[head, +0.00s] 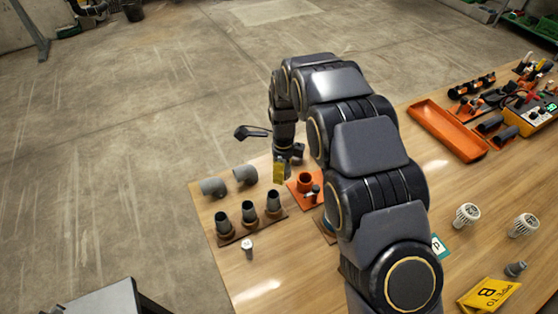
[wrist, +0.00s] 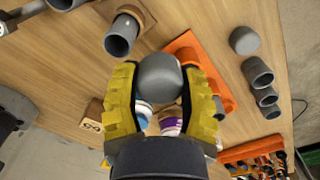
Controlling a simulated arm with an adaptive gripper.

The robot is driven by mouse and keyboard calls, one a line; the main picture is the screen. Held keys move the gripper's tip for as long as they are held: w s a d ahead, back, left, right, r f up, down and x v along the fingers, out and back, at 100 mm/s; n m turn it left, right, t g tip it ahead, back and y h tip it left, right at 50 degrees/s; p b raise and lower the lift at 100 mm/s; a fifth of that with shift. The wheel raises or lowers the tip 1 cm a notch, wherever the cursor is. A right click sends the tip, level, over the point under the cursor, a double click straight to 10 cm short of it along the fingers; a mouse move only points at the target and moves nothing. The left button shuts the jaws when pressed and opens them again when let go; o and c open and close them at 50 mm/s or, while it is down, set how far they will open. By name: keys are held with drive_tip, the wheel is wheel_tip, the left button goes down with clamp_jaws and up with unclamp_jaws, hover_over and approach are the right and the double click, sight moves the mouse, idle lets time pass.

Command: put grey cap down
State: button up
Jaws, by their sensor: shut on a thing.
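A grey cap (wrist: 159,74) with a rounded top sits between the two yellow fingers of my gripper (wrist: 163,92) in the wrist view. My gripper is shut on it. In the head view my gripper (head: 281,172) is over the far part of the wooden table, just left of an orange holder (head: 305,183). The cap cannot be made out in the head view. In the wrist view the orange holder (wrist: 187,42) lies beyond and to the right of the cap, partly hidden by a finger. The gap between cap and table is unclear.
Two grey elbows (head: 245,174) and a brown rack (head: 240,238) with three upright grey pipe pieces stand left of my gripper. A small pale piece (head: 248,248) stands in front. An orange tray (head: 447,130) and tools are at right. The table's left front is mostly clear.

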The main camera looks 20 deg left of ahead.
drive_tip(key=s+d+r+m, duration=0.2)
drive_tip(key=s+d+r, duration=0.1)
drive_tip(key=d, duration=0.4)
drive_tip(key=s+d+r+m, duration=0.1)
drive_tip(key=s+d+r, duration=0.15)
drive_tip(key=d, duration=0.45)
drive_tip(key=s+d+r+m, duration=0.2)
drive_tip(key=d+r, duration=0.2)
drive_tip(key=d, duration=0.3)
drive_tip(key=s+d+r+m, duration=0.2)
drive_tip(key=s+d+m, duration=0.2)
drive_tip(key=s+d, duration=0.8)
hover_over(436, 245)
drive_tip(key=s+a, duration=0.1)
wheel_tip(436, 245, down, 9)
drive_tip(key=shift+s+a+f, duration=0.1)
drive_tip(key=shift+s+f, duration=0.05)
drive_tip(key=shift+f, duration=1.65)
